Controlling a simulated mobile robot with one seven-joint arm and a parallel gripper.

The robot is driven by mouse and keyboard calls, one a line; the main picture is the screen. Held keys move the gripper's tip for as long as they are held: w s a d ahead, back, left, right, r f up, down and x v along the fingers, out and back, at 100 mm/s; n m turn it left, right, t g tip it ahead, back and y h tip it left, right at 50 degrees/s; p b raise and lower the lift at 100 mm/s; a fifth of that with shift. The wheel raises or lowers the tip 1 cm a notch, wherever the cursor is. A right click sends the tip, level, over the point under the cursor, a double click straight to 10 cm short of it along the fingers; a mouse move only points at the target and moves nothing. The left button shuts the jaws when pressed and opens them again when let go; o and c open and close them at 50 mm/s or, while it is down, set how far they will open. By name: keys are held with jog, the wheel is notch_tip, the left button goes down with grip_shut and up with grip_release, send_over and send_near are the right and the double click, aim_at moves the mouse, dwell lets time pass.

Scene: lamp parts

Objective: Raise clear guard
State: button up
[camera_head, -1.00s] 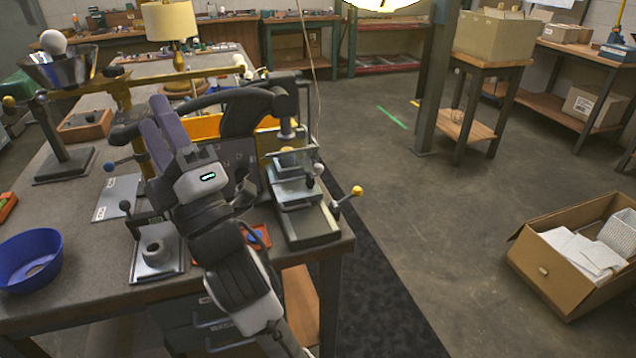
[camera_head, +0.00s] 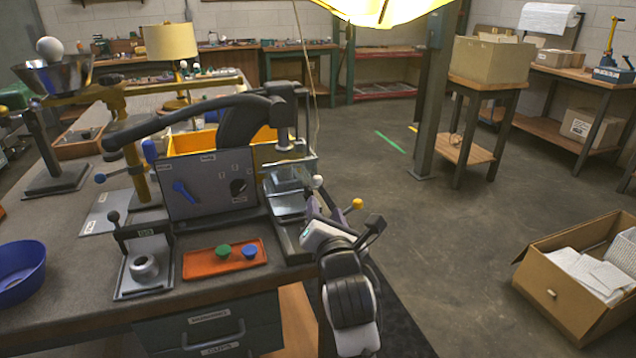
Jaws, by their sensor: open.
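The clear guard (camera_head: 304,167) is a see-through panel low on the front of the arbor press (camera_head: 252,122), above its grey base at the right edge of the bench. A small white ball knob (camera_head: 317,181) is beside the guard's lower right side. My gripper (camera_head: 316,204) is just below and right of the guard, close to the white knob. It is open. I cannot tell whether it touches the knob; its fingers are partly hidden by my wrist.
A grey tool panel (camera_head: 212,184) and an orange tray (camera_head: 226,261) with green and blue pieces are to the left. A clamp fixture (camera_head: 143,266) stands farther left. Open floor lies right of the bench.

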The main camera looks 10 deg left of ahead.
aim_at(318, 183)
jog(key=p+x, duration=0.2)
jog(key=x, duration=0.9)
jog(key=shift+p, duration=0.4)
grip_shut()
